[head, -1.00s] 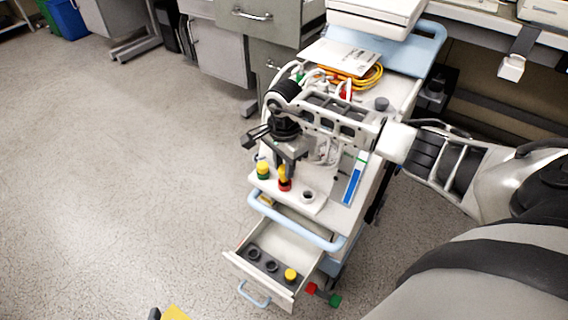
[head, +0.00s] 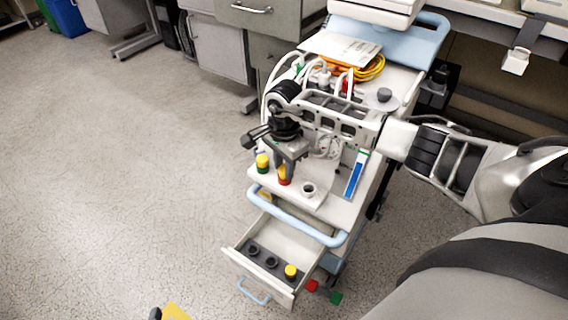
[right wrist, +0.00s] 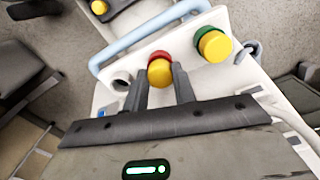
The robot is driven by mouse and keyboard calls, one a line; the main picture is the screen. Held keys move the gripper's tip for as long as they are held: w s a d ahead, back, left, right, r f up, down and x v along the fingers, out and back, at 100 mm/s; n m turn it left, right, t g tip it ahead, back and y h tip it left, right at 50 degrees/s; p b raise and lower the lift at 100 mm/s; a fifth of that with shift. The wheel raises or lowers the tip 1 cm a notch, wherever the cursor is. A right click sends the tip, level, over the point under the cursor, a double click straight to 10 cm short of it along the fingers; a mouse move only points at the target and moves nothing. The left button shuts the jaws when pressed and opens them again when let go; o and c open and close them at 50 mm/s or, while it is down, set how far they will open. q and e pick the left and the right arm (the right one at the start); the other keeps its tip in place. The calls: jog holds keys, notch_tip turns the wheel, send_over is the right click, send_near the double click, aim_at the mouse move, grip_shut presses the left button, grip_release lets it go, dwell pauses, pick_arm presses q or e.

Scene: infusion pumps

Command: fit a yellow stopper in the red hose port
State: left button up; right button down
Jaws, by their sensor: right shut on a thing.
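My right gripper (head: 286,166) is shut on a yellow stopper (head: 282,172) at the red hose port (head: 285,182) on the cart's top. In the right wrist view, the stopper (right wrist: 160,73) sits between the two fingertips (right wrist: 161,82). The red port's rim (right wrist: 159,55) shows just behind it. The stopper looks upright and in line with the port; whether it is seated is hidden. A second yellow stopper (head: 262,160) sits on the green port (head: 263,169), left of the gripper. My left gripper is out of view.
A pale open port (head: 308,188) stands to the right of the red one. The drawer (head: 257,278) below is pulled out and holds another yellow stopper (head: 291,271) beside dark empty holders. A light-blue handle (head: 297,225) runs along the cart's front edge.

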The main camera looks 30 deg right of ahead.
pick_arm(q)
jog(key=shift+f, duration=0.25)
pick_arm(e)
jog(key=shift+f, duration=0.3)
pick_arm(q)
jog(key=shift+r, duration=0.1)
pick_arm(e)
jog(key=c, duration=1.1)
grip_release()
jog(key=shift+r, duration=0.1)
jog(key=shift+o, duration=0.2)
jog(key=shift+w+r, duration=0.1)
jog(key=shift+r, duration=0.6)
pick_arm(q)
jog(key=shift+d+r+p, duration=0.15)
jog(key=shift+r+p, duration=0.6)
jog(key=shift+p, duration=0.25)
pick_arm(e)
notch_tip(320, 180, up, 15)
jog(key=shift+f, duration=0.2)
